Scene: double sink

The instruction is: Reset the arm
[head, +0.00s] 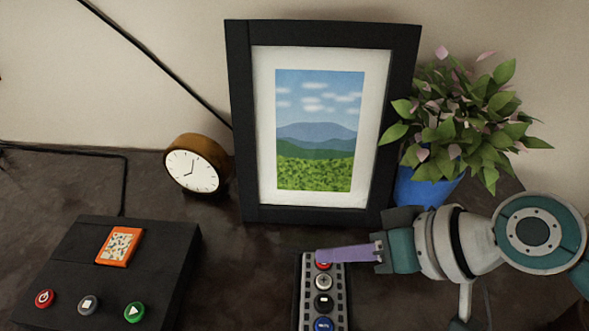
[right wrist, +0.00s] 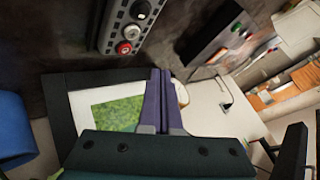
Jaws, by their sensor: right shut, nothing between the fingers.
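My right gripper (head: 320,256) comes in from the right in the head view. Its purple fingers are shut together with nothing between them. In that view the fingertips overlap the top end of a dark remote (head: 337,293) near its red button. I cannot tell whether they touch it. In the right wrist view the closed fingers (right wrist: 160,73) point up the picture, and the remote (right wrist: 114,28) lies beyond the tips, apart from them in the picture. My left arm and gripper are not in view.
A black picture frame (head: 240,120) stands behind the remote. A blue-potted plant (head: 455,130) stands right of it, close behind my right arm. A round clock (head: 192,170) and a black box with buttons (head: 160,242) are on the left. The dark surface between box and remote is clear.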

